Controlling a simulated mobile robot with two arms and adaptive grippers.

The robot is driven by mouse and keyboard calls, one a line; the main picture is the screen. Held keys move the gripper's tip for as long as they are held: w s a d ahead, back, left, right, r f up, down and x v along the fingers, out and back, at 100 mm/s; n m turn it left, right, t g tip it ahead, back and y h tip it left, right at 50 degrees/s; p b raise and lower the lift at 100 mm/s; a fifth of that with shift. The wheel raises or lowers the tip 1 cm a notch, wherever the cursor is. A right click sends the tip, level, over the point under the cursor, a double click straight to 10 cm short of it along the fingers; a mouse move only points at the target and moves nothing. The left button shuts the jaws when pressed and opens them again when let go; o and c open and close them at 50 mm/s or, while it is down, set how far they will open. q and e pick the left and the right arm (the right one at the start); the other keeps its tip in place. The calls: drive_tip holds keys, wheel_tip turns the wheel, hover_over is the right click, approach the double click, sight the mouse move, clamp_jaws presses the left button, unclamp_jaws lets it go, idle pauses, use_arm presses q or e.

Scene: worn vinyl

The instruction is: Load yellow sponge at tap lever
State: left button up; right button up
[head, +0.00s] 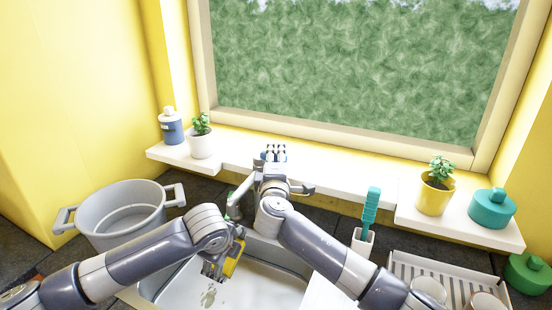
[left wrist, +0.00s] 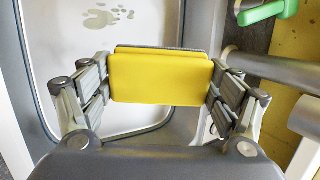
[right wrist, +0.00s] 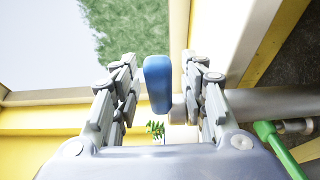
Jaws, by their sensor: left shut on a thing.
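The yellow sponge (left wrist: 160,78), with a thin grey layer along its far edge, is clamped between the fingers of my left gripper (left wrist: 158,85). In the head view the sponge (head: 231,265) is partly hidden by that gripper and is above the sink basin (head: 265,282). A green lever (left wrist: 262,12) is at the tap, right of the sponge in the left wrist view; it also shows in the right wrist view (right wrist: 276,150). My right gripper (right wrist: 160,85) is open near the windowsill, with a blue rounded object (right wrist: 158,82) between its fingers and gaps beside it.
A grey pot (head: 120,222) stands left of the sink. The sill (head: 330,182) holds a blue bottle (head: 171,130), potted plants and a teal container (head: 491,208). A teal brush (head: 371,205) and dish rack (head: 430,270) are to the right.

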clamp_jaws()
drive_tip(key=n+y, duration=0.2)
drive_tip(key=y, duration=0.1)
drive_tip(key=shift+w+d, duration=0.2)
drive_tip(key=shift+w, duration=0.2)
drive_tip(key=shift+w+n+g+y, duration=0.3)
drive_tip(key=shift+n+y, duration=0.3)
drive_tip(key=shift+y, duration=0.4)
unclamp_jaws()
